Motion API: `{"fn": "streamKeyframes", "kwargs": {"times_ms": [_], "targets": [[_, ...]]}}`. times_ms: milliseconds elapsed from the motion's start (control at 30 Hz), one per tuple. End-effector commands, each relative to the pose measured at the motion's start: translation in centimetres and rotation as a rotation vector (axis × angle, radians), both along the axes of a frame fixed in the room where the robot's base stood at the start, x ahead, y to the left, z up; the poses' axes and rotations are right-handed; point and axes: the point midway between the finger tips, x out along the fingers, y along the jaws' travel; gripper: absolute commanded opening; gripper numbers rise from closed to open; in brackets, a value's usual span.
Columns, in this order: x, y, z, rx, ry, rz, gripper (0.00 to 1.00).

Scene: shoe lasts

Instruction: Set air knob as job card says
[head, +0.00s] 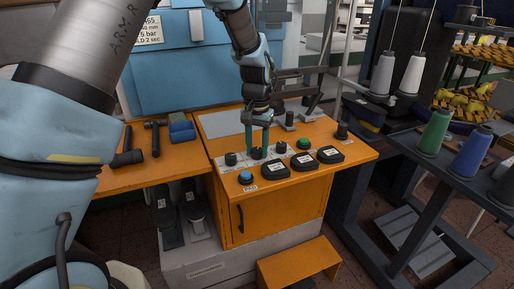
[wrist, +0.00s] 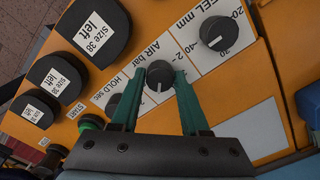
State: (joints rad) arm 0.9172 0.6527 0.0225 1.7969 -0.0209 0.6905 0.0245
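The dark round air knob (wrist: 160,71) sits on the white strip marked "AIR bar" in the wrist view, with a short white pointer mark towards the bottom of the picture. My gripper (wrist: 161,82) has its two teal fingers on either side of this knob, with a small gap seeming to show at each side. In the head view my gripper (head: 258,146) points down at the panel and largely covers the knob. The job card (head: 149,29) on the blue machine is partly cut off by my arm; "5 bar" and "2 sec" can be read.
The heel knob (wrist: 219,33) and hold knob (wrist: 113,101) flank the air knob. A green start button (head: 303,144), a blue button (head: 245,177) and black lasts labelled size 38 left (head: 303,161) are close by. A hammer (head: 155,137) lies on the left bench.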

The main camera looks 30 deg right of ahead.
Motion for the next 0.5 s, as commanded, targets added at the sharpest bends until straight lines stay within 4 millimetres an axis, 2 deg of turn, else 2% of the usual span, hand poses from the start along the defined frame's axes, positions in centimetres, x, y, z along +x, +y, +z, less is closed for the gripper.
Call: {"fn": "streamKeyframes", "kwargs": {"times_ms": [33,200,500], "targets": [[0.01,0.01,0.01,0.0,0.0,0.0,0.52],[-0.01,0.02,-0.01,0.001,0.001,0.001,0.71],[-0.02,0.01,0.25,0.001,0.001,0.001,0.71]]}}
